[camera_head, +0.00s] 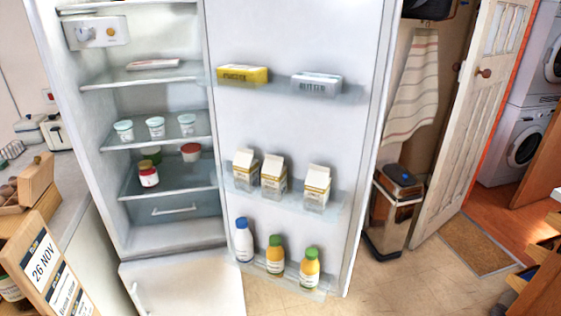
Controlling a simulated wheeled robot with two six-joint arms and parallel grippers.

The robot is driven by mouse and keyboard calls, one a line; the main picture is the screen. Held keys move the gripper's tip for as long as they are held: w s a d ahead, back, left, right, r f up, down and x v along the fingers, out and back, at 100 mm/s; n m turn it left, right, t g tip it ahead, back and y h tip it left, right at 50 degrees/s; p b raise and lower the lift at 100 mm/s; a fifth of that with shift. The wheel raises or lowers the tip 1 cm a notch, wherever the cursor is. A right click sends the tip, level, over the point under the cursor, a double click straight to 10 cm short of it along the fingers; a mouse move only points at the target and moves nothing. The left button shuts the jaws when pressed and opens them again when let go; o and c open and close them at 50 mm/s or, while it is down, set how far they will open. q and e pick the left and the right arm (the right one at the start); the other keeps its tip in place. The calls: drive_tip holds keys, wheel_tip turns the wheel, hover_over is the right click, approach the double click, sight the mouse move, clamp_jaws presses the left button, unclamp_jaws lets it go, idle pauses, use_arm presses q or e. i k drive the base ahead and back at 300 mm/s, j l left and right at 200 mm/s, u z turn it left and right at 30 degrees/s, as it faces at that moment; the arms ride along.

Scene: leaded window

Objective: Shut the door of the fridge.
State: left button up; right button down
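The fridge (160,225) stands upright left of centre in the head view, with its upper compartment exposed. Its door (285,130) is wide open, swung out to the right, with its inner side facing me. The door's racks hold butter packs (243,75), several cartons (274,176) and several bottles (275,254). Shelves inside hold yogurt pots (156,127) and jars (148,175). A lower white door with a handle (185,285) is below the compartment. Neither of my grippers shows in this view.
A counter (75,185) with a toaster (54,132) and a wooden date board (45,265) are at the left. A bin (395,210) and a wooden room door (470,110) stand right of the fridge door. Tiled floor (390,285) is clear at front right.

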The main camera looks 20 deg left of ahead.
sight(355, 40)
drive_tip(key=k+u, duration=0.15)
drive_tip(key=u, duration=1.35)
drive_tip(key=i+l+u, duration=0.1)
drive_tip(key=l+u, duration=1.45)
